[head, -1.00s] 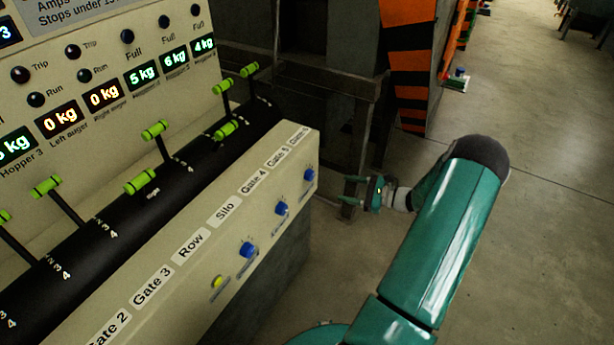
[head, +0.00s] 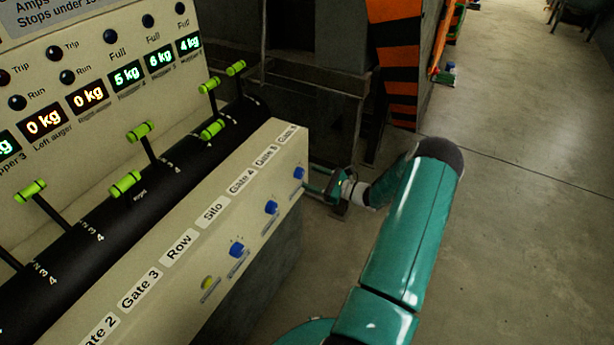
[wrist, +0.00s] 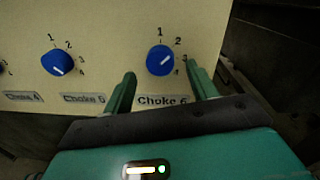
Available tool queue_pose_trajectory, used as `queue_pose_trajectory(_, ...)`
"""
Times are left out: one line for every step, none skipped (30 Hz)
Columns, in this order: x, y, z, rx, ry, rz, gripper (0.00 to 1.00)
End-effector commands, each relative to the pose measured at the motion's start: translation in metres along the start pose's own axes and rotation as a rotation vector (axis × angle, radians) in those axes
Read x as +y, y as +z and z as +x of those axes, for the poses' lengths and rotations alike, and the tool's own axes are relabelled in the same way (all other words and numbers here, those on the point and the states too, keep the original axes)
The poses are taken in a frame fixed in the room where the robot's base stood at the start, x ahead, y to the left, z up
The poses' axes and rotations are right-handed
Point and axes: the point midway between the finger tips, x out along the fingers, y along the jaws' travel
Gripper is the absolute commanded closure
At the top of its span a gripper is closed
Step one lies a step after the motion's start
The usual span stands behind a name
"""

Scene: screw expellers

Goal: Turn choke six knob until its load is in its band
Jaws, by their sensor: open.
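The choke six knob is a round blue dial (wrist: 160,60) with a white pointer line and the marks 1 to 4 around it, above its "Choke 6" label (wrist: 163,100). In the head view it is the far blue knob (head: 299,173) on the panel's front face. My gripper (wrist: 160,82) is open in the wrist view, with one green finger to the lower left of the knob and the other to its lower right. Nothing is between the fingers. In the head view my gripper (head: 318,182) is at the panel's far right end, close to this knob.
The Choke 5 knob (wrist: 57,62) is to the left in the wrist view. Green-handled levers (head: 139,132) stand along the black bar behind the panel. Lit displays (head: 160,60) read several kg values. A dark metal frame (head: 320,85) is behind my gripper; open floor lies right.

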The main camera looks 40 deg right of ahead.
Motion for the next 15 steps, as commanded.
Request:
queue_pose_trajectory(0.0, 0.0, 0.009, -0.001, 0.003, 0.0, 0.42)
queue_pose_trajectory(0.0, 0.0, 0.013, -0.002, 0.003, 0.0, 0.42)
queue_pose_trajectory(0.0, 0.0, 0.018, -0.001, 0.003, -0.001, 0.42)
queue_pose_trajectory(0.0, 0.0, 0.021, -0.001, 0.003, -0.001, 0.42)
queue_pose_trajectory(-0.001, 0.0, 0.024, -0.001, 0.003, -0.001, 0.42)
queue_pose_trajectory(-0.001, 0.0, 0.026, -0.001, 0.002, -0.001, 0.42)
queue_pose_trajectory(-0.001, 0.0, 0.028, -0.001, 0.002, -0.001, 0.42)
queue_pose_trajectory(-0.001, 0.0, 0.029, -0.001, 0.002, -0.001, 0.42)
queue_pose_trajectory(-0.001, 0.0, 0.029, -0.001, 0.002, -0.001, 0.42)
queue_pose_trajectory(-0.001, 0.0, 0.03, -0.001, 0.002, -0.001, 0.42)
queue_pose_trajectory(-0.001, 0.0, 0.03, -0.001, 0.002, -0.001, 0.42)
queue_pose_trajectory(-0.001, 0.0, 0.03, 0.0, 0.002, -0.001, 0.42)
queue_pose_trajectory(-0.001, 0.0, 0.03, -0.001, 0.002, -0.001, 0.42)
queue_pose_trajectory(-0.001, 0.0, 0.029, -0.001, 0.002, -0.001, 0.42)
queue_pose_trajectory(-0.001, 0.0, 0.029, -0.001, 0.002, -0.001, 0.42)
